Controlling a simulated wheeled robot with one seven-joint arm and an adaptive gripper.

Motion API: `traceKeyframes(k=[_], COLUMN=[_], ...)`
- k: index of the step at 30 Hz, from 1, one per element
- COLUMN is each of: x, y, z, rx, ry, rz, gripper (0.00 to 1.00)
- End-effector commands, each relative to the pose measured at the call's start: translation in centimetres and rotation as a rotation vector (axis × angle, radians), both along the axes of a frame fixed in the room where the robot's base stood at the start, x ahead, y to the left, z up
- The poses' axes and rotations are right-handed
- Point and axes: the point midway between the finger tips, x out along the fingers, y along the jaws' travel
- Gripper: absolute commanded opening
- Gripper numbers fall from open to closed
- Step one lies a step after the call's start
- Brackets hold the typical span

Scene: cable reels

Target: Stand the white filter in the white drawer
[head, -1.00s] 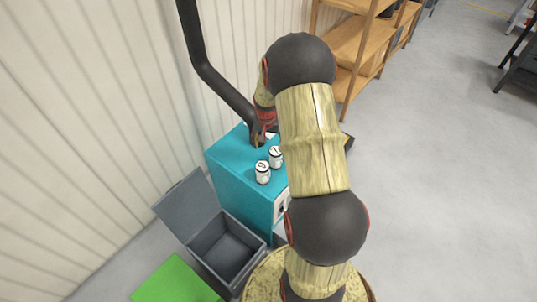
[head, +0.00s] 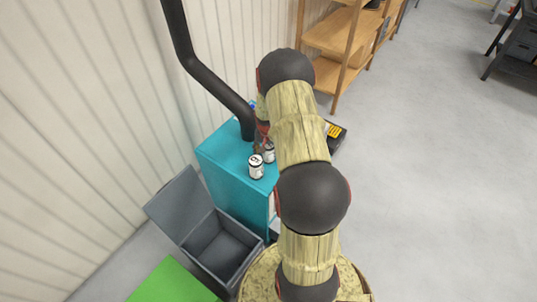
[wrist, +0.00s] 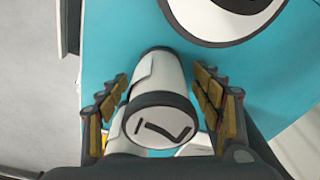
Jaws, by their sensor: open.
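Two white filters with dark-rimmed, marked tops stand on the teal cabinet (head: 222,155) in the head view. The nearer one (head: 256,168) is in clear sight; the other (head: 269,156) is partly behind my arm. In the wrist view a white filter (wrist: 157,72) with a dark-ringed top lies between the fingers of my open gripper (wrist: 163,82), which does not visibly hold it. My gripper is mostly hidden behind my arm in the head view. A sliver of white (head: 271,205) shows on the cabinet front; I cannot tell how the white drawer stands.
A black pipe (head: 205,72) comes down to the cabinet top by the wall. An open grey bin (head: 222,247) stands in front of the cabinet, beside a green surface (head: 165,283). A dark box (head: 336,135) is behind my arm. Wooden shelves (head: 335,40) stand farther back.

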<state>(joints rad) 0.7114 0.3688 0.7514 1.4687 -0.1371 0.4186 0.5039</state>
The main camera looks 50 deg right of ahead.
Motion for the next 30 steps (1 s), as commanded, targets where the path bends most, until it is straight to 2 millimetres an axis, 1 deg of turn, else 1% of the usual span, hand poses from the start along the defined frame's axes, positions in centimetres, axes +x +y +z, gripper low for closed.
traceKeyframes(k=[1,8,30], x=[0.04,0.08,0.09], y=[-0.08,-0.11,-0.11], z=[-0.43,-0.31,-0.30], rx=[0.000,-0.001,-0.001], ry=[0.000,-0.002,-0.002], rz=[0.000,0.000,0.001], gripper=[0.66,0.65,0.23])
